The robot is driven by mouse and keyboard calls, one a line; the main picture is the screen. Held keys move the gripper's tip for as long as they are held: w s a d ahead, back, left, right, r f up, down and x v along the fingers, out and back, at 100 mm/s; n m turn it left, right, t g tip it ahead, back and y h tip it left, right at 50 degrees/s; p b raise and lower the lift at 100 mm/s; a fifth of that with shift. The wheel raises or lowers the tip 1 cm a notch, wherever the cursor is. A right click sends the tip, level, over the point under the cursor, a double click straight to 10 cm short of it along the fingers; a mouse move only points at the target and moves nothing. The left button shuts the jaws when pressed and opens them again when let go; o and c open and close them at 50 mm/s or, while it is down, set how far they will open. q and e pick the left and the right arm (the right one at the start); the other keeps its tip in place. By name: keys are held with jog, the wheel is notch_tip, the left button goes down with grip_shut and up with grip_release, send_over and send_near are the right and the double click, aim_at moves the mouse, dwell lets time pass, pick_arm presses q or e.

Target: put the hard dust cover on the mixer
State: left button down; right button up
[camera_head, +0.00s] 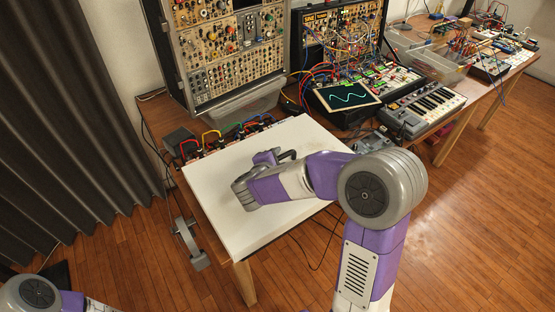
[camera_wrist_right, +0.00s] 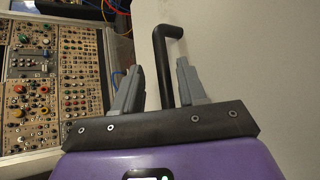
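A large flat white panel, which looks like the hard dust cover (camera_head: 250,215), lies over the near part of the wooden table. A black bar handle (camera_wrist_right: 163,50) stands on its pale surface in the right wrist view. My left gripper is out of view.
A tall modular synth rack (camera_head: 232,50) stands behind the panel. Coloured cables (camera_head: 212,137) run along its back left edge. A small screen (camera_head: 347,96) and a keyboard (camera_head: 422,108) stand at the back right. A grey curtain (camera_head: 65,110) hangs at left.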

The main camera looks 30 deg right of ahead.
jog(key=shift+r, duration=0.1)
jog(key=shift+r+p, duration=0.2)
jog(key=shift+p, duration=0.25)
jog(key=shift+s+a+r+p, duration=0.3)
jog(key=shift+a+r+p, duration=0.15)
jog(key=shift+r+p, duration=0.3)
jog(key=p+v, duration=0.2)
jog(key=v, duration=0.8)
jog(key=shift+s+a, duration=0.2)
jog(key=shift+s, duration=0.15)
